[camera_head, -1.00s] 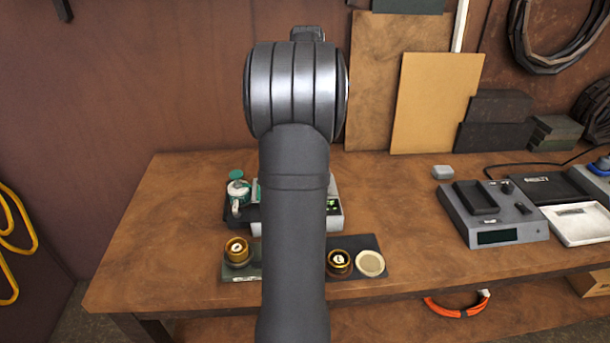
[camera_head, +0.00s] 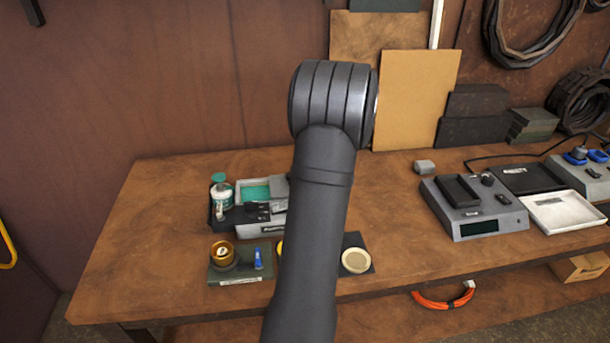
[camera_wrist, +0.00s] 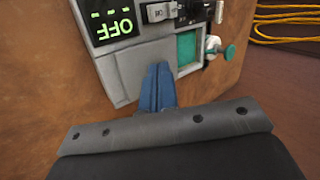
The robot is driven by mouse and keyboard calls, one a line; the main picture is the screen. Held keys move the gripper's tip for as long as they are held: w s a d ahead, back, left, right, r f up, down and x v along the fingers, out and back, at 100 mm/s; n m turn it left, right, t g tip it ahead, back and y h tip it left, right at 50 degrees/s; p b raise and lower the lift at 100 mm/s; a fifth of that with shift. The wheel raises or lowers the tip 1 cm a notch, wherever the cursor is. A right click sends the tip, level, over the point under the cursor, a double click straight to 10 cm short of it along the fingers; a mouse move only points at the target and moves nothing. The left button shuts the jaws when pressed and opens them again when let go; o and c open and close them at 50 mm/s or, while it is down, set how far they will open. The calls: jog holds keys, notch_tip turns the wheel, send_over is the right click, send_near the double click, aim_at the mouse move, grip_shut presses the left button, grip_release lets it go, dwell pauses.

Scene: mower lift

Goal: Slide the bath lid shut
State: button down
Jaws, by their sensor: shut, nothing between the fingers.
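The bath (camera_head: 240,222) is a grey box at the left of the bench in the head view, with teal liquid in its opening. Its grey lid (camera_head: 277,188) shows at the right of that opening, partly hidden by my arm. In the wrist view the teal opening (camera_wrist: 188,47) is partly uncovered and the grey lid (camera_wrist: 130,72) lies to its left. My gripper (camera_wrist: 158,68) is shut and empty, with blue fingers whose tips are over or against the lid beside the opening. Contact is unclear. My arm hides the gripper in the head view. A display (camera_wrist: 112,22) reads OFF.
In front are a dark green mat (camera_head: 240,280) with a brass cup (camera_head: 222,254) and a blue item (camera_head: 258,258), and a pale disc (camera_head: 356,261). A grey scale-like device (camera_head: 475,212) stands right. The bench between is clear.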

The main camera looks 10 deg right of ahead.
jog(key=s+d+f+m+t+y, duration=0.2)
jog(key=d+m+t+y, duration=0.3)
jog(key=m, duration=0.8)
jog(key=s+d+f+m+t+y, duration=0.2)
jog(key=d+f+m+t, duration=0.15)
jog(key=d+m, duration=0.6)
jog(key=w+a+m, duration=0.1)
jog(key=w+a, duration=0.1)
jog(key=a, duration=0.3)
jog(key=w+a+m, duration=0.1)
jog(key=w+a, duration=0.1)
jog(key=a, duration=0.3)
jog(key=w+a+f+m, duration=0.1)
jog(key=a, duration=0.4)
jog(key=shift+w+a+f, duration=0.1)
jog(key=shift+w, duration=0.3)
jog(key=a, duration=1)
jog(key=shift+a, duration=0.3)
jog(key=v, duration=1.4)
jog(key=shift+d+f, duration=0.15)
jog(key=shift+d, duration=0.15)
notch_tip(320, 180, up, 20)
